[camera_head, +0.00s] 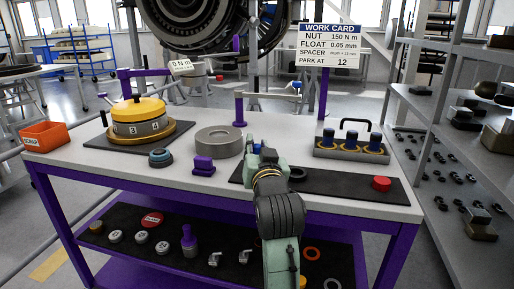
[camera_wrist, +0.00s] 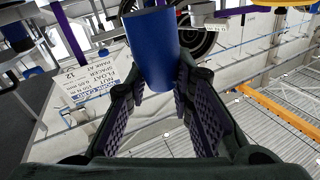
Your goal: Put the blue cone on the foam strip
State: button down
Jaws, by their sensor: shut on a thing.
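The blue cone (camera_wrist: 151,48) is between the fingers of my gripper (camera_wrist: 158,84) in the wrist view, its wider end pointing away from the palm. In the head view my gripper (camera_head: 262,158) is over the near middle of the bench, and only a small blue bit of the cone (camera_head: 257,148) shows at its tip. A dark flat strip (camera_head: 335,182), which looks like the foam strip, lies on the bench top under and to the right of my gripper. A red round piece (camera_head: 381,183) sits at its right end. My arm hides part of the strip.
A tray with blue-topped pieces (camera_head: 352,150) stands behind the strip. A grey ring (camera_head: 219,141), a purple block (camera_head: 203,165) and a blue-grey round piece (camera_head: 160,158) are to the left. A yellow drum (camera_head: 139,112) and an orange bin (camera_head: 45,136) stand farther left.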

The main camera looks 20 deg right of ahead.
aim_at(257, 153)
jog(key=x, duration=0.4)
jog(key=shift+d+f, duration=0.2)
jog(key=shift+f, duration=0.05)
jog(key=shift+w+f, duration=0.2)
jog(key=shift+f+p, duration=0.45)
jog(key=shift+f, duration=1.1)
jog(key=shift+f, duration=0.1)
jog(key=c, duration=1.4)
grip_release()
jog(key=shift+f, duration=0.1)
